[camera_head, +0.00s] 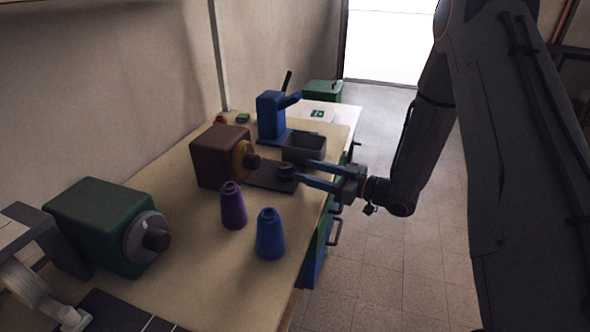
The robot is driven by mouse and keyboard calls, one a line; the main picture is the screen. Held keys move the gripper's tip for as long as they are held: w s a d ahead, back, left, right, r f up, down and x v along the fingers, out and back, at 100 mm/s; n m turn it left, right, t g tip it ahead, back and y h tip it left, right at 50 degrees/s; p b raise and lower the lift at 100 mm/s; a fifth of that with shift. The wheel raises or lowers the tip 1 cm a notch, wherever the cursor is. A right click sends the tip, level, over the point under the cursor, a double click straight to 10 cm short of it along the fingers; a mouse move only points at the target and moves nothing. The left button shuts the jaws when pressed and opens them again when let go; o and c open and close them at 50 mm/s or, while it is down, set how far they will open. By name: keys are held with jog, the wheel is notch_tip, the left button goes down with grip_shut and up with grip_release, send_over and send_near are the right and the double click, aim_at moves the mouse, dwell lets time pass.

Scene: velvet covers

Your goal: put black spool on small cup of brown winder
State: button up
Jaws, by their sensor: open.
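The brown winder (220,158) stands on the table against the wall side, with an orange disc (241,158) and a small dark round end (253,161) on its right face. A dark plate (262,176) extends from its foot. A small dark round piece (286,171), which looks like the black spool, is at the plate's right end. I cannot tell whether it rests on a cup there. My gripper (301,170) reaches in from the right with blue fingers, open, its tips at this dark piece. Whether they touch it is unclear.
A purple cone (233,207) and a blue cone (270,236) stand in front of the brown winder. A green winder (105,225) is at front left. A grey bin (304,149) and a blue machine (271,117) stand behind my gripper. Open floor lies right of the table.

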jog(key=v, duration=0.4)
jog(key=w+h, duration=0.1)
jog(key=w+d+m+h, duration=0.1)
jog(key=h, duration=0.1)
jog(key=shift+w+d+f+t, duration=0.1)
jog(key=shift+w+d+t, duration=0.1)
jog(key=shift+w+t, duration=0.15)
jog(key=s+d+m+g+h, duration=0.1)
jog(key=s+d+m+h, duration=0.15)
jog(key=d+h, duration=0.25)
jog(key=s+d+m+h, duration=0.1)
jog(key=d+m+h, duration=0.2)
jog(key=d+h, duration=0.2)
jog(key=s+r+m+g+h, duration=0.1)
jog(key=s+g, duration=0.3)
jog(key=s, duration=0.9)
jog(key=s+a+r+m+g+h, duration=0.1)
jog(key=s+m+g, duration=0.3)
jog(key=s, duration=0.9)
jog(key=shift+a+r+g, duration=0.3)
jog(key=shift+r+g, duration=0.05)
jog(key=shift+r, duration=0.1)
